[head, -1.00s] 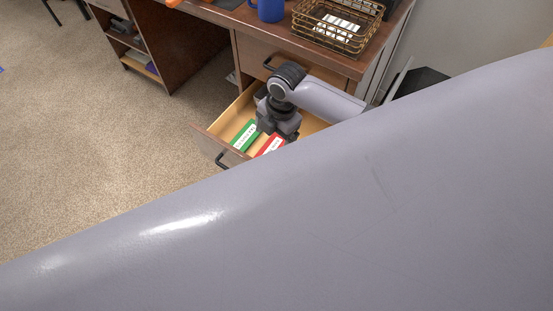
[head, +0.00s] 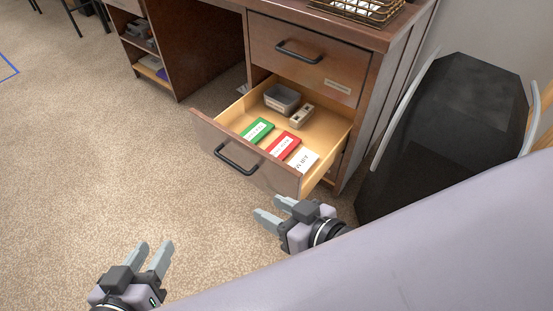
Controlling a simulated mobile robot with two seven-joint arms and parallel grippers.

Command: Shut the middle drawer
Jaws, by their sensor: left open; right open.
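The middle drawer (head: 203,128) is pulled well out of the wooden desk, below a shut top drawer (head: 307,60). Its front has a black bar handle (head: 237,158). Inside lie a green box (head: 257,130), a red box (head: 284,145), a white labelled item (head: 303,159), a grey tray (head: 282,98) and a small beige block (head: 301,116). My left gripper (head: 153,256) is open and empty over the carpet, in front of the drawer and apart from it. My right gripper (head: 272,211) is open and empty, just in front of the drawer's right end, not visibly touching it.
A black bin-like container (head: 440,130) stands right of the desk. A wire basket (head: 362,8) is on the desktop. Open shelves (head: 148,50) stand at the left. The carpet (head: 90,150) left of the drawer is clear.

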